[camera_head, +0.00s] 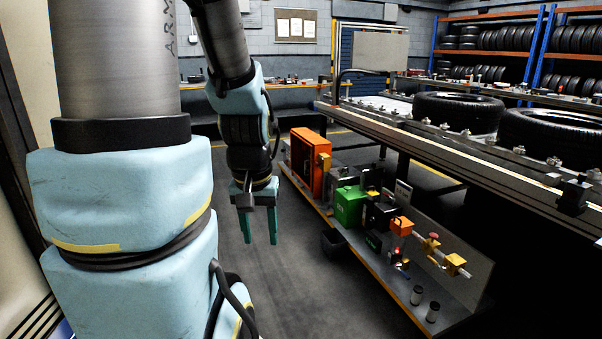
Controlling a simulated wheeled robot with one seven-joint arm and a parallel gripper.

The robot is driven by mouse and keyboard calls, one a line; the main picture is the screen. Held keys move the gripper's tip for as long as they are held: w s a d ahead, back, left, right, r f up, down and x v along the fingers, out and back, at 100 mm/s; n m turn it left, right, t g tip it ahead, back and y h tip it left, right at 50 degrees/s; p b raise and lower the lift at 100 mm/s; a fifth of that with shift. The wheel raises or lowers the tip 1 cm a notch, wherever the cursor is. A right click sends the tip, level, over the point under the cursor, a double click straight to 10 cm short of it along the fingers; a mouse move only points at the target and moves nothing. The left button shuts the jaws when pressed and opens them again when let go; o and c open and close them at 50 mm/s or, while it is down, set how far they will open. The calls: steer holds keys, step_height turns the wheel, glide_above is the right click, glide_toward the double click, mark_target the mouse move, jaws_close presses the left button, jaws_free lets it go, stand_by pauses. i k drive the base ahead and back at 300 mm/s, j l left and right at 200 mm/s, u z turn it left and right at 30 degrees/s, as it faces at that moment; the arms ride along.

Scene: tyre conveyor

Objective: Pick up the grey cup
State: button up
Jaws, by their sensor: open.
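My gripper (259,242) hangs in the middle left with its two green fingers pointing down. The fingers are apart, with nothing between them. It is over the grey floor, to the left of the conveyor's low shelf. No thing in view is clearly the grey cup. Two small dark cylinders with pale tops, one (417,295) and another (432,312), stand upright at the near end of the shelf, right of and nearer than my gripper. They are too small to tell whether either is a cup.
The low shelf (385,283) carries an orange cabinet (305,163), a green box (350,205) and yellow and orange fittings. Above it the conveyor (478,165) holds black tyres (458,110). A dark bin (334,243) sits beside the shelf. The floor (290,295) is clear below my gripper.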

mark_target(323, 206)
steer(key=i, duration=2.15)
steer(key=i+u, duration=0.1)
steer(key=i, duration=0.55)
steer(key=i+l+u, duration=0.1)
steer(key=i, duration=0.6)
steer(key=i+l+u, duration=0.1)
steer(key=i, duration=0.55)
steer(key=l, duration=0.1)
